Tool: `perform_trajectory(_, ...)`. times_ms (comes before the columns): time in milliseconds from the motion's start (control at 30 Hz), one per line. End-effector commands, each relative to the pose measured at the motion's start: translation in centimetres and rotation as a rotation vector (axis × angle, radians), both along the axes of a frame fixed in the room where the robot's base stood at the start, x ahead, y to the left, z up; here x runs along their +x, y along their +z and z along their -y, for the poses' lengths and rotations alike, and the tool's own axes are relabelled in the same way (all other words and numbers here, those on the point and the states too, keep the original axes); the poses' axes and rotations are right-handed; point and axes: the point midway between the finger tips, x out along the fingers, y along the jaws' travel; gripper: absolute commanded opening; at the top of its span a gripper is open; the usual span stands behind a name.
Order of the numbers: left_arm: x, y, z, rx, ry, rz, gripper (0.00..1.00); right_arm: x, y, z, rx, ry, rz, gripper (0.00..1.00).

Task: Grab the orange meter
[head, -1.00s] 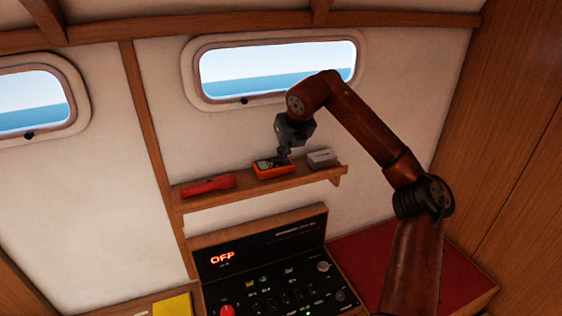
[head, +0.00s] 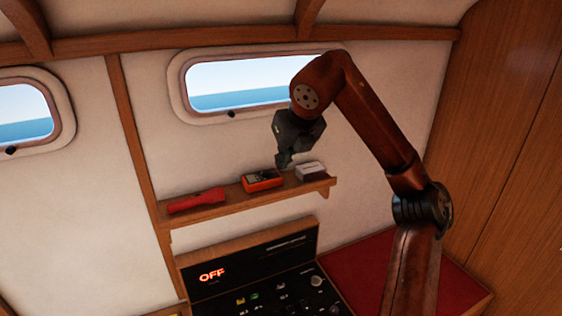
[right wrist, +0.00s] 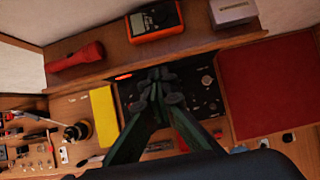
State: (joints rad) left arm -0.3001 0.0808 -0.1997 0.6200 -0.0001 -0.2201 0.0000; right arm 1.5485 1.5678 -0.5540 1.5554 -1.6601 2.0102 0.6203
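The orange meter (head: 263,181), with a dark face, lies on the wooden wall shelf (head: 236,204), between a red flashlight and a pale box. My left gripper is not in view.
The red flashlight (head: 196,201) is left of the meter and the pale box (head: 311,171) right of it. Below is a dark control panel (head: 270,280) showing OFF, beside a red surface (head: 362,262). The right wrist view also shows a yellow pad (right wrist: 104,116) and scattered tools.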

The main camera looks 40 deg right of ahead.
Motion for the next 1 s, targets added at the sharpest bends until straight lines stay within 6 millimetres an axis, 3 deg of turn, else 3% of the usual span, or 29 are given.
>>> perform_trajectory(167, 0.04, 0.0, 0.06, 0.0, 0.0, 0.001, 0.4, 0.0, 0.04, 0.0, 0.0, 0.0, 0.001, 0.0)
perform_trajectory(1000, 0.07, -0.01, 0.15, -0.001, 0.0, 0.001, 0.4, 0.03, 0.02, 0.01, 0.001, 0.001, 0.001, 0.57)
